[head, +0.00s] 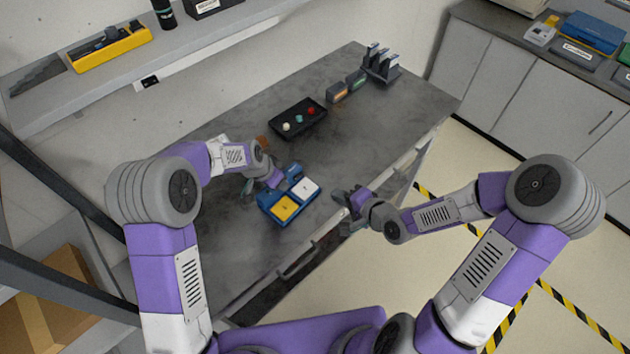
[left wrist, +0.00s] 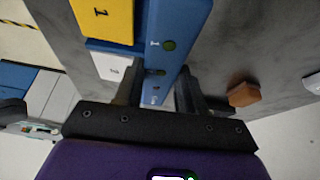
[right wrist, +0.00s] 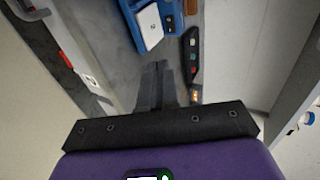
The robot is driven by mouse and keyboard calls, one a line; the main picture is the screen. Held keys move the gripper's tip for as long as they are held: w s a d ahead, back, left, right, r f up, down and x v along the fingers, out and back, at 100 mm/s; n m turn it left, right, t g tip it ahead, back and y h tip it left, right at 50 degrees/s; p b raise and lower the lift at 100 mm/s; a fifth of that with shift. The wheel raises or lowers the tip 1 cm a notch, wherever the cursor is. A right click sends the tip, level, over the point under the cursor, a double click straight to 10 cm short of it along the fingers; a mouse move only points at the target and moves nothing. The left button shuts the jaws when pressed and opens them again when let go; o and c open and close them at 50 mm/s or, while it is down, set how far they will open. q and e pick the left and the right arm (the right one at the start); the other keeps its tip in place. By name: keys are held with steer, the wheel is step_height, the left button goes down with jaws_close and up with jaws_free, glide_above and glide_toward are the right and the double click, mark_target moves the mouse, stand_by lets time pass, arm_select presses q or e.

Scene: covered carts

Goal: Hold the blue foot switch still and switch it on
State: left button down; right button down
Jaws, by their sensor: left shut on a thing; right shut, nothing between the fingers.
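The blue foot switch (head: 290,199) lies on the grey cart top, with a yellow pedal (head: 284,208) and a white pedal (head: 304,188). My left gripper (head: 279,180) is shut on the switch's blue body. In the left wrist view its fingers (left wrist: 158,88) sit either side of the blue housing, beside the white pedal (left wrist: 113,67); a round dark-green spot (left wrist: 168,45) shows near the yellow pedal (left wrist: 105,18). My right gripper (head: 346,196) is shut and empty, right of the switch and apart from it. The right wrist view shows its closed fingers (right wrist: 156,85) below the white pedal (right wrist: 151,26).
A black tray (head: 299,119) with several coloured round pieces lies farther back on the cart top (head: 375,125). Small boxes (head: 338,92) and a dark rack (head: 380,66) stand at the far end. An orange-brown block (left wrist: 243,95) lies near the left gripper.

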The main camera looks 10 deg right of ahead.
glide_toward(302, 171)
steer(key=f, duration=0.1)
steer(key=a+f, duration=0.1)
steer(key=f, duration=0.1)
steer(key=shift+a+f, duration=0.2)
steer(key=shift+f, duration=0.1)
steer(key=shift+w+a+r, duration=0.1)
steer(key=shift+w+a, duration=0.2)
steer(key=shift+w, duration=0.2)
steer(key=shift+w+a, duration=0.3)
steer(key=shift+w, duration=0.2)
steer(key=shift+w+a, duration=0.3)
steer(key=shift+w, duration=0.25)
steer(key=shift+w, duration=0.1)
steer(key=shift+w+a, duration=0.1)
steer(key=shift+w, duration=0.5)
steer(key=shift+w+d, duration=0.1)
steer(key=shift+d, duration=0.1)
